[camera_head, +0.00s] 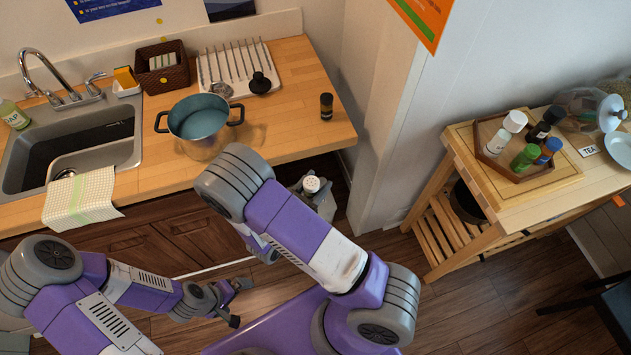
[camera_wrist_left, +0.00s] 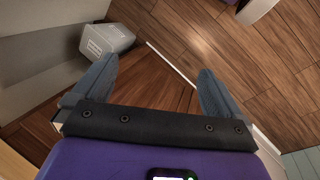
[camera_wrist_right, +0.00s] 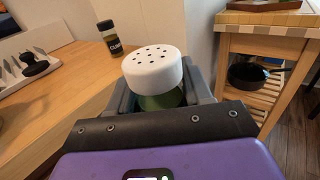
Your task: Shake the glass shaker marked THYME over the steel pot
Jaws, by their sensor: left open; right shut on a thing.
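A shaker with a white perforated cap (camera_wrist_right: 154,66) and a green body (camera_wrist_right: 160,100) is held upright between the fingers of my right gripper (camera_wrist_right: 162,92). No label on it shows. In the head view its white cap (camera_head: 312,184) and my right gripper (camera_head: 316,196) are off the counter's front edge, right of the pot. The steel pot (camera_head: 198,118), open with two dark handles and a bluish inside, stands on the wooden counter. My left gripper (camera_head: 238,303) is open and empty, low in front of the cabinets; its spread fingers show in the left wrist view (camera_wrist_left: 153,80).
A dark-capped spice jar (camera_head: 326,107) stands at the counter's right end. A sink (camera_head: 75,140), a basket (camera_head: 162,68) and a drying rack (camera_head: 238,62) adjoin the pot. Several shakers stand in a tray (camera_head: 515,172) on the wooden cart (camera_head: 470,225) at right. A wall corner separates counter and cart.

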